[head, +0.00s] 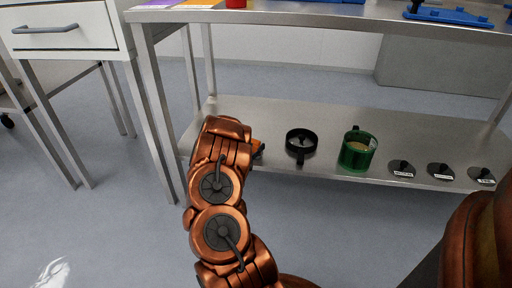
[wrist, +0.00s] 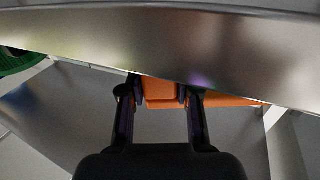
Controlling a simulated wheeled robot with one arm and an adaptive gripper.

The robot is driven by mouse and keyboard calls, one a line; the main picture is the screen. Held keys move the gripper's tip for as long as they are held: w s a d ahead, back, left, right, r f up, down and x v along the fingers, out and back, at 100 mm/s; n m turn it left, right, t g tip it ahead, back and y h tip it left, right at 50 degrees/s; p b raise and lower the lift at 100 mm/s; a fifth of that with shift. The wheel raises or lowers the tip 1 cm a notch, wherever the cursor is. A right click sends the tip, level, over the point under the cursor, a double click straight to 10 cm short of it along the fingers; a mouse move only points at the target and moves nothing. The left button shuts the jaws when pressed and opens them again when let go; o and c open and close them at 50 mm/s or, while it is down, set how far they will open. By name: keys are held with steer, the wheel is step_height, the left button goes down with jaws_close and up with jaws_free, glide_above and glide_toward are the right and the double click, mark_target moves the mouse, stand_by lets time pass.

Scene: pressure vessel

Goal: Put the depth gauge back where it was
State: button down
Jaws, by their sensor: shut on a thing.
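An orange piece, which I take to be the depth gauge (wrist: 163,90), is between the two dark fingers of my gripper (wrist: 160,98) in the wrist view. An orange bar of it runs out to the right behind the right finger. Its far part is hidden behind a metal surface, so I cannot tell whether it touches the shelf. In the head view a small bit of orange (head: 258,146) shows at the lower shelf's left part, beside my arm. My arm hides most of the gripper there.
On the lower steel shelf (head: 270,112) are a black ring-shaped part (head: 301,143), a green pot (head: 357,150) and labelled grey discs (head: 440,171) at right. The upper shelf (head: 330,22) overhangs it. A white drawer cabinet (head: 60,35) stands left. The shelf behind the ring is clear.

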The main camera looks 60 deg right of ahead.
steer(key=shift+f, duration=0.3)
steer(key=c, duration=0.7)
jaws_free()
steer(key=shift+c, duration=0.2)
steer(key=shift+a, duration=0.1)
steer(key=a, duration=1.1)
steer(key=shift+w+a, duration=0.2)
steer(key=shift+a, duration=0.2)
steer(key=shift+w, duration=0.1)
